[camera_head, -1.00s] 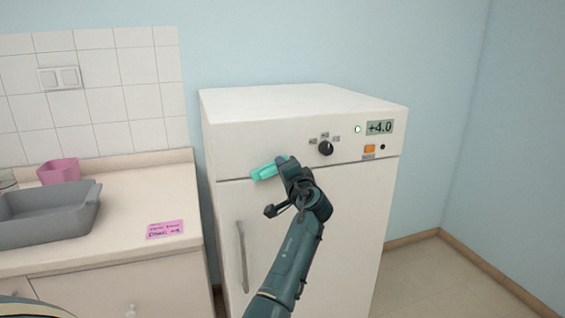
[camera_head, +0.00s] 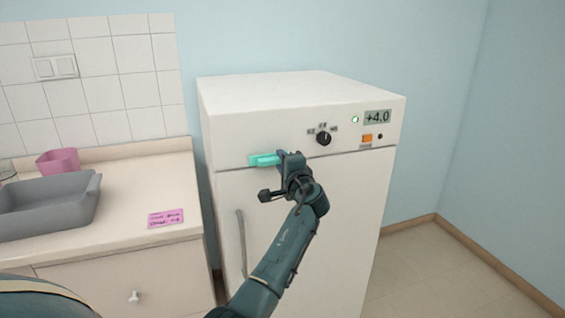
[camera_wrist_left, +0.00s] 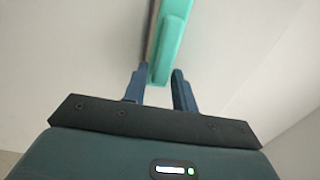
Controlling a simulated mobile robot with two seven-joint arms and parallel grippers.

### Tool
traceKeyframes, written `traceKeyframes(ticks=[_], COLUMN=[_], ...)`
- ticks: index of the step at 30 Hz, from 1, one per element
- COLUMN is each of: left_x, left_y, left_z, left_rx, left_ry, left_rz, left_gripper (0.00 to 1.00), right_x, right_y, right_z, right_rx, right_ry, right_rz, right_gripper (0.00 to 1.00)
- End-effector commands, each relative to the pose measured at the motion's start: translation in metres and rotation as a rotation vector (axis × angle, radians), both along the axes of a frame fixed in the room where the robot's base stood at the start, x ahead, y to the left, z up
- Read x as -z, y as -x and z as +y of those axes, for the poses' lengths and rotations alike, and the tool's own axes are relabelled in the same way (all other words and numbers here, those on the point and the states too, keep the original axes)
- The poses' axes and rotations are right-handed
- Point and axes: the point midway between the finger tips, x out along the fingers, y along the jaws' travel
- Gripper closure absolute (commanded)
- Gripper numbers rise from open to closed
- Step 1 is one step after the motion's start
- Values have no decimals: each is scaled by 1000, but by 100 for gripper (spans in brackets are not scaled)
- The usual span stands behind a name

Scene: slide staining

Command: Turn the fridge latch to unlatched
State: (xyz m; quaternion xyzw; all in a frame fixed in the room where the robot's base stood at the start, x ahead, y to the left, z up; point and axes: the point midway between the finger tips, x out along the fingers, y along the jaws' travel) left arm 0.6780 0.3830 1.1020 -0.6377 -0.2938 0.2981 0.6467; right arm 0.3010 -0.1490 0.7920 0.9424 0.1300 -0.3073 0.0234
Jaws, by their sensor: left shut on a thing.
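The teal fridge latch (camera_head: 262,160) sits at the upper left of the white fridge's front (camera_head: 340,190), by the seam above the door. It lies nearly level in the head view. My left gripper (camera_head: 283,158) is at the latch's right end and is shut on it. In the left wrist view the latch (camera_wrist_left: 172,45) runs away from between the two fingers of the gripper (camera_wrist_left: 159,82). The gripped end is partly hidden by the fingers in the head view. My right gripper is not in view.
The fridge has a black knob (camera_head: 323,139), an orange switch (camera_head: 367,139), a display (camera_head: 377,117) and a vertical door handle (camera_head: 241,245). A counter (camera_head: 120,200) at left holds a grey basin (camera_head: 45,205), a pink cup (camera_head: 58,161) and a pink label (camera_head: 166,218). Floor at right is clear.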

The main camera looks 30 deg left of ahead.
Motion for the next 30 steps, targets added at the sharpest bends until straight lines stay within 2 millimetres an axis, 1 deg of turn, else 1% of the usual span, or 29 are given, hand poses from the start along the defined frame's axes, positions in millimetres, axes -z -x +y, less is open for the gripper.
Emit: traceKeyframes(ticks=[5,6,9,16,20,23,30], left_x=[-2,-1,-1,0,1,2,3], left_y=[0,0,0,0,5,15,51], left_z=[0,0,0,0,-7,-18,-60], left_rx=[0,0,0,0,1,2,3], left_ry=[-6,-6,-4,-3,-1,0,1], left_rz=[1,0,0,0,0,-1,-1], left_gripper=[95,69,62,62,62,62,62], right_x=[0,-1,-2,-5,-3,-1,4], right_y=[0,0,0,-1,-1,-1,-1], right_z=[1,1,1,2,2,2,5], right_rx=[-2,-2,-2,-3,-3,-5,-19], right_ry=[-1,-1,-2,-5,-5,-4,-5], right_rz=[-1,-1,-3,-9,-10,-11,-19], right_gripper=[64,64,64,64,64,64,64])
